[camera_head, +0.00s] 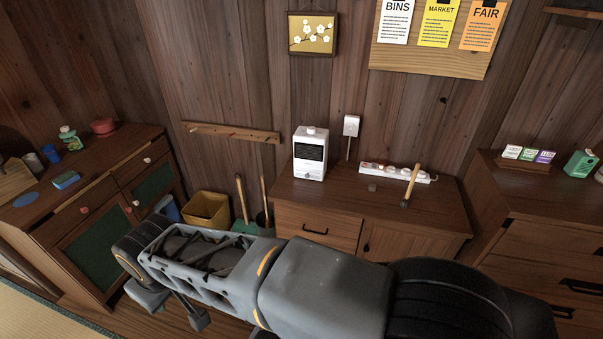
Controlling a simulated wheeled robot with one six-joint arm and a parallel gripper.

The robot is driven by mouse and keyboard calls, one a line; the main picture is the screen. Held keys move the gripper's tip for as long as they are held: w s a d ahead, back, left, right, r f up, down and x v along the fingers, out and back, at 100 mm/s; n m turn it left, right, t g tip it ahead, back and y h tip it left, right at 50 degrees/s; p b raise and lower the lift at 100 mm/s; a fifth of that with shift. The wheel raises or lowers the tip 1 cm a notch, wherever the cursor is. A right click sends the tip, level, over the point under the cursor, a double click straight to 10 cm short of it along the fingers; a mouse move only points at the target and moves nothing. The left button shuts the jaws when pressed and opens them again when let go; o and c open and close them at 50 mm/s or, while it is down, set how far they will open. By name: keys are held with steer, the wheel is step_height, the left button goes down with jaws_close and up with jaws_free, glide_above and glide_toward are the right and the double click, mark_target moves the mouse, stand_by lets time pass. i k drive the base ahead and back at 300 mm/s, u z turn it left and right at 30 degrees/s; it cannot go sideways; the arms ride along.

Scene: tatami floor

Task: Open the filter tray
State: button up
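A white boxy appliance (310,154) stands upright on the low brown cabinet in the middle of the room. Its front has a dark window with a small round knob below it, and a small knob sits on top. I cannot make out a separate filter tray on it at this size. My gripper (172,306) is at the lower left, well apart from the appliance and lower in the picture. Its two grey fingers look spread with nothing between them. My arm crosses the front of the view and hides the lower part of the cabinet.
The low cabinet (329,212) also bears a white power strip (385,171) and a wooden-handled tool (411,185). A wall socket (351,126) is behind. A yellow bin (206,209) stands to its left. A left cabinet (80,222) and a right drawer chest (543,251) flank it.

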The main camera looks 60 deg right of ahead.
mark_target(307, 173)
steer(key=z, duration=0.8)
steer(key=i, duration=0.85)
steer(key=z, duration=1)
